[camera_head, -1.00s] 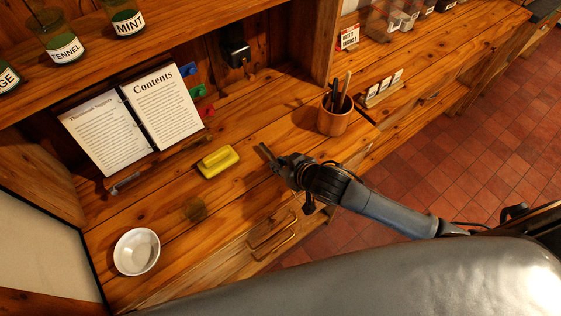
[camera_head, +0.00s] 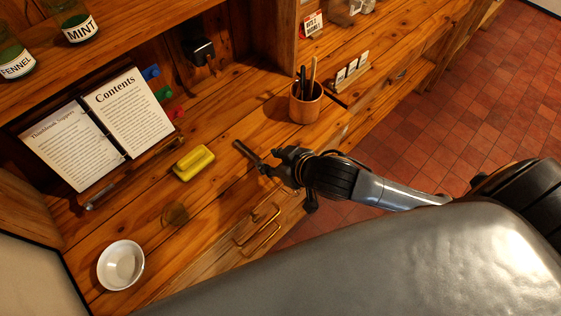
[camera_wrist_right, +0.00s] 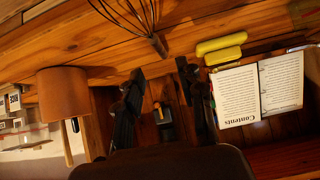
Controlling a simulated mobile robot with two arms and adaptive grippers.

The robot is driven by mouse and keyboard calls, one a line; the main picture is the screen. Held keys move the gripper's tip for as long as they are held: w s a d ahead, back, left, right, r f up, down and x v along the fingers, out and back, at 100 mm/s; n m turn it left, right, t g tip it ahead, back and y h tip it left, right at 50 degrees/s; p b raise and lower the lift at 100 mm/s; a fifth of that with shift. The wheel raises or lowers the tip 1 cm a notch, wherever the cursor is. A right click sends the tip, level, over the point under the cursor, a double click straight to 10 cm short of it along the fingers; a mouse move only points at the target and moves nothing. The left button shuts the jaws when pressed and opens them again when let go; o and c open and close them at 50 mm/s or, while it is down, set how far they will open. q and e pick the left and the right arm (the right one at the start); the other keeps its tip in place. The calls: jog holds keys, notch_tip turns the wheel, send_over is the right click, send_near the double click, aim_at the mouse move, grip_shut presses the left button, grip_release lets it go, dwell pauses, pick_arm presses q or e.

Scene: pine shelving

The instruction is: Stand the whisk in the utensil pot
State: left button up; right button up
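The whisk (camera_head: 246,152) lies on the pine worktop. Its dark handle shows left of my right gripper (camera_head: 272,163) in the head view, where its wires are hidden by the gripper. In the right wrist view the whisk (camera_wrist_right: 157,43) shows handle and wires, the wires cut off by the top edge. The right gripper's two fingers (camera_wrist_right: 158,76) are apart with nothing between them, the handle beyond their tips. The brown utensil pot (camera_head: 306,107) stands upright behind the gripper with several utensils in it; it shows at the left in the wrist view (camera_wrist_right: 62,95). My left gripper is out of view.
A yellow block-like item (camera_head: 193,163) lies left of the whisk. A white bowl (camera_head: 121,265) and a round brownish patch (camera_head: 175,214) are nearer the front left. An open book (camera_head: 98,128) leans at the back. A card holder (camera_head: 350,76) stands right of the pot.

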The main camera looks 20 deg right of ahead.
jog(key=shift+v, duration=2.2)
